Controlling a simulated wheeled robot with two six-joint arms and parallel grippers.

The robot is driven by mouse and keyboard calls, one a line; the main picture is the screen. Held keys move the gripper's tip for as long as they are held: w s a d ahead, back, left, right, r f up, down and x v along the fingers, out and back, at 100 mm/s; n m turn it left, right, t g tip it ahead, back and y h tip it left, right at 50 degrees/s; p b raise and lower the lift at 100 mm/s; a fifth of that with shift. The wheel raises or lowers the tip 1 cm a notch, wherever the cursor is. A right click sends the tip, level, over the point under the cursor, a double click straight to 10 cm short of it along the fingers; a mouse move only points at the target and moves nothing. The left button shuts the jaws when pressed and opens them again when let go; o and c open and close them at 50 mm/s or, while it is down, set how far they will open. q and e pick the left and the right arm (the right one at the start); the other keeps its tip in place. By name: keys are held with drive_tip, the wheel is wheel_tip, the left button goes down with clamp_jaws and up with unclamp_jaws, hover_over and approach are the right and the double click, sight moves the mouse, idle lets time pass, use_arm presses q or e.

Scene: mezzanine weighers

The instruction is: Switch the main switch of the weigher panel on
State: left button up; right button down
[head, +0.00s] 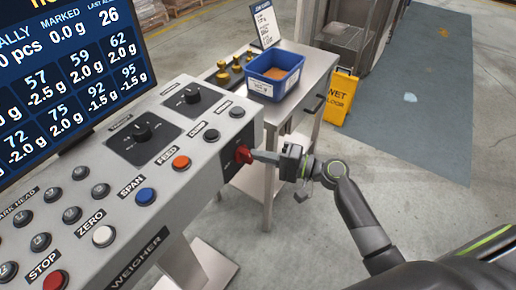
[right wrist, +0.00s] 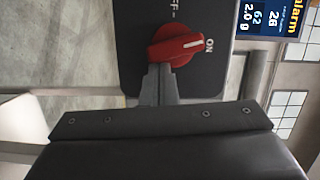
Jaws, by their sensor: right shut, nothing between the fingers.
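The weigher panel (head: 175,160) is a grey console with buttons and dials. Its red main switch (head: 243,154) is a rotary knob on a dark plate at the console's right end. In the right wrist view the red knob (right wrist: 176,46) has a white mark on its right end, pointing toward the word ON. The OFF lettering is partly visible above it. My right gripper (head: 258,156) is shut and empty, its fingertips right at the knob. In the wrist view the fingertips (right wrist: 158,72) overlap the knob's lower left edge; I cannot tell if they touch. My left gripper is out of view.
A metal side table (head: 310,88) behind the console holds a blue bin (head: 275,75) and brass weights (head: 223,72). A yellow wet-floor sign (head: 341,96) stands beside it. A display screen (head: 60,70) rises behind the console. The floor at right is clear.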

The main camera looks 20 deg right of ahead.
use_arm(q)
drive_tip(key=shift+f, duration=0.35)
use_arm(e)
drive_tip(key=shift+s+a+f+m, duration=0.1)
drive_tip(key=shift+a+f+m, duration=0.1)
drive_tip(key=shift+m, duration=0.6)
use_arm(q)
drive_tip(key=shift+b, duration=0.3)
idle(0.3)
